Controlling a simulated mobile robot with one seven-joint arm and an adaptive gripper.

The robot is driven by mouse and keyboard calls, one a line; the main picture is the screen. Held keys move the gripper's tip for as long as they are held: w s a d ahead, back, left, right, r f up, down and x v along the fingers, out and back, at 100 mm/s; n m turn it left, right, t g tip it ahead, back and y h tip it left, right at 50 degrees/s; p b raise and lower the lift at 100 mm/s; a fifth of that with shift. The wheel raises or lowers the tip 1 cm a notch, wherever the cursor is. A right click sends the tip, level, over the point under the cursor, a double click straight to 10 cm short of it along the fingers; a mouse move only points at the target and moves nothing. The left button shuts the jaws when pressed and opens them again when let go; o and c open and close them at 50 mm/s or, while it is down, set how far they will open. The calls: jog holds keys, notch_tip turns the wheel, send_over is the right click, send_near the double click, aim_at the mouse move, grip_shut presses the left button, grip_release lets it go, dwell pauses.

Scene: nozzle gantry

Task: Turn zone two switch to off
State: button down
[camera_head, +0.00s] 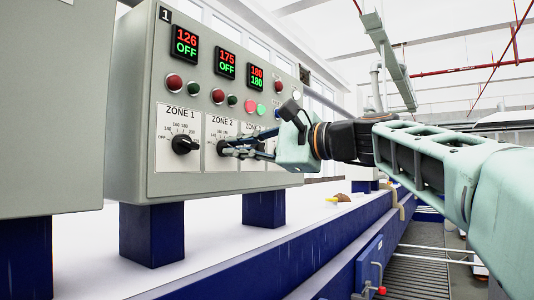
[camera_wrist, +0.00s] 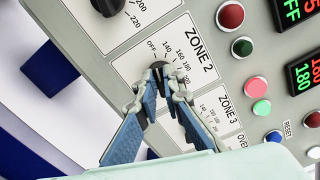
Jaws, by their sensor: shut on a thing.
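The zone two switch is a black rotary knob (camera_wrist: 157,66) on a white dial plate marked ZONE 2 (camera_wrist: 200,55) with an OFF mark and temperature numbers. My gripper (camera_wrist: 159,80) is shut on this knob, its fingertips on either side of it. In the head view my gripper (camera_head: 228,150) reaches in from the right and covers part of the zone two knob (camera_head: 222,147). The fingers hide much of the knob, so its pointer direction is hard to tell. The display above zone two (camera_head: 226,63) reads 175 in red and OFF in green.
The zone one knob (camera_head: 184,144) is close on the left, under a display (camera_head: 185,43) reading 126 and OFF. The zone three dial plate (camera_wrist: 217,112) is close on the other side, partly behind my finger. Red and green buttons sit above the dials. Blue posts carry the panel.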

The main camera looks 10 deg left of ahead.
jog(key=shift+n, duration=0.3)
jog(key=c, duration=2.1)
grip_release()
jog(key=v, duration=1.2)
